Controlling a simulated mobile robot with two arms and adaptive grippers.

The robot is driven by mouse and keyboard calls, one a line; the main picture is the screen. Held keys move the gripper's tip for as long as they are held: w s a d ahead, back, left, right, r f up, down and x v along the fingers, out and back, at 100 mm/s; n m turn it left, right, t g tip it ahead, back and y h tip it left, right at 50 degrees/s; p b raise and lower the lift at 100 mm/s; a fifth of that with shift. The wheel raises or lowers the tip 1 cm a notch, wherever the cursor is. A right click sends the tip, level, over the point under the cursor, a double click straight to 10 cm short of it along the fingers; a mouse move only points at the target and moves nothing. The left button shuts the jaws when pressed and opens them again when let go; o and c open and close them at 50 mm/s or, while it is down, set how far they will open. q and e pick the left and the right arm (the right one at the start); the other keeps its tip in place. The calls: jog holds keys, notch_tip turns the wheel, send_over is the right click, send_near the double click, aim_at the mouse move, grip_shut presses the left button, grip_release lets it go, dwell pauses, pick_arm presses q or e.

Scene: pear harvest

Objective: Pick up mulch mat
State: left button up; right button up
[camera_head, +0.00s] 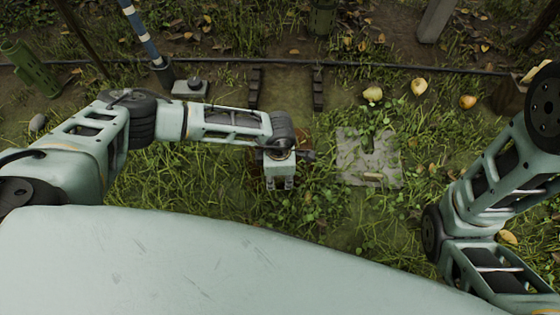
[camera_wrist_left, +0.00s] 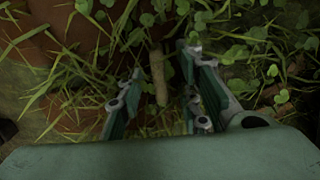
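The mulch mat (camera_head: 345,165) looks like a pale grey, worn square lying flat on the grass, right of centre in the head view. Leafy plants cover its middle, and a small light piece lies near its front edge. My left gripper (camera_head: 280,184) points down over the grass to the left of the mat, apart from it. In the left wrist view the fingers of this gripper (camera_wrist_left: 163,98) are spread, with weeds and a brown stick (camera_wrist_left: 158,75) showing between them. I cannot make out the mat in that view. My right arm shows at the right, but its gripper is not in view.
Yellow pears (camera_head: 419,86) lie on the ground behind the mat. A black hose (camera_head: 390,67) runs across the back. A reddish-brown object (camera_head: 303,137) is partly hidden under my left wrist; a similar surface (camera_wrist_left: 60,30) shows in the wrist view. Grass in front is open.

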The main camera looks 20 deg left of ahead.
pick_arm(q)
grip_shut()
jog(key=shift+r, duration=0.15)
dwell(0.4)
